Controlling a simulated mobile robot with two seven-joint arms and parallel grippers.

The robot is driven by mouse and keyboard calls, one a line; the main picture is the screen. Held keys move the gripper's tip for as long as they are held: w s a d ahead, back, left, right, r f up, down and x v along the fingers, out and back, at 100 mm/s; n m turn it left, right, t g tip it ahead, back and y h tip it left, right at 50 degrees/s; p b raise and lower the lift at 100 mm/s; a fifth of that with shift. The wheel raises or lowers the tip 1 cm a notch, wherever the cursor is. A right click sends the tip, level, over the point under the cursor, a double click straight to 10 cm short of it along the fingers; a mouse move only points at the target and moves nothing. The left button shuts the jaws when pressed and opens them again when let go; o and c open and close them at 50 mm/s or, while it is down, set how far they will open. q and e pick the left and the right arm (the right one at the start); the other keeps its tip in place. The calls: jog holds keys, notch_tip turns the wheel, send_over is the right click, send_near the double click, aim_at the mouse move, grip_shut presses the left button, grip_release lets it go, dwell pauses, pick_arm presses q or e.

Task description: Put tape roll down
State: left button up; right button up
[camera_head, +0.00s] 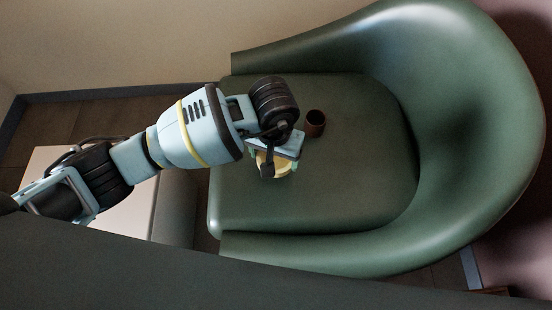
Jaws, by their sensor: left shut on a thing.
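My left arm comes in from the left over the seat of a green armchair (355,205). My left gripper (277,162) points down at the seat and is shut on the tape roll (283,168). Only a pale yellow edge of the roll shows under the gripper, which hides the rest. I cannot tell whether the roll touches the seat or is held just above it. My right gripper is not in view.
A small dark brown cup (315,123) stands on the seat, just right of my left gripper. The right and front parts of the seat are clear. The chair's curved back and arms (470,130) rise around it. A pale box-like piece (130,215) stands left of the chair.

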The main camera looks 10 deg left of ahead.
pick_arm(q)
jog(key=shift+f, duration=0.7)
notch_tip(320, 180, down, 3)
jog(key=shift+f+b, duration=0.1)
jog(key=shift+b, duration=0.55)
jog(key=o, duration=0.7)
jog(key=shift+o, duration=1.3)
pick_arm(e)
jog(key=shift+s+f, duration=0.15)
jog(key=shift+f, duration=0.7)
